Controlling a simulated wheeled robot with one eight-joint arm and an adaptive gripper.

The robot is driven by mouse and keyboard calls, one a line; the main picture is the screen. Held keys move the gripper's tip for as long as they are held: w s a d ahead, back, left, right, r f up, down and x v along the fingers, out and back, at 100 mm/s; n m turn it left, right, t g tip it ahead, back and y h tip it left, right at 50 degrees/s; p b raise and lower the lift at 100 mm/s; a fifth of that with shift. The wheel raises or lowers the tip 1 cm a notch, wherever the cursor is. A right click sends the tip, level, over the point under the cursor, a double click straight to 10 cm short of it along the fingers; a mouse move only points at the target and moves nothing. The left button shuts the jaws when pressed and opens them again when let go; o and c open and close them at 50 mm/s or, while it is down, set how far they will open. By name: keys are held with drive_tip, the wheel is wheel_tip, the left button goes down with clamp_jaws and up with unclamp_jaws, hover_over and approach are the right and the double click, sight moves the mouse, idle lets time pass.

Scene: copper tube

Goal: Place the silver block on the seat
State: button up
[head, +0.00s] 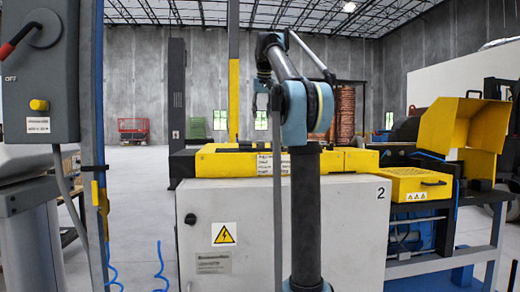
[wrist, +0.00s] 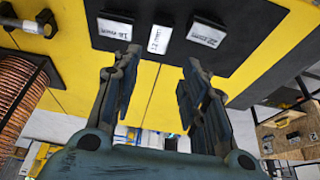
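My gripper (wrist: 160,62) is open in the wrist view, its two dark fingers apart with nothing between them. Beyond the fingertips is a black panel (wrist: 185,55) on a yellow surface. Two pale, block-like pieces with millimetre labels, a left one (wrist: 115,29) and a right one (wrist: 207,33), sit on this panel. A white label reading 12 mm (wrist: 160,39) is between them. I cannot tell which piece, if any, is the silver block, or which spot is the seat.
A yellow-topped machine (head: 225,162) on a grey cabinet (head: 235,240) stands ahead in the head view. A yellow-hooded machine (head: 475,125) is at right, a grey switch box (head: 40,75) at left. A copper coil (wrist: 14,85) is at the wrist view's left. Left floor is open.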

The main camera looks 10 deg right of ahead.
sight(260, 145)
drive_tip(key=x, duration=1.3)
drive_tip(key=shift+d+f, duration=0.1)
drive_tip(key=shift+f, duration=0.05)
drive_tip(key=shift+c, duration=0.2)
clamp_jaws()
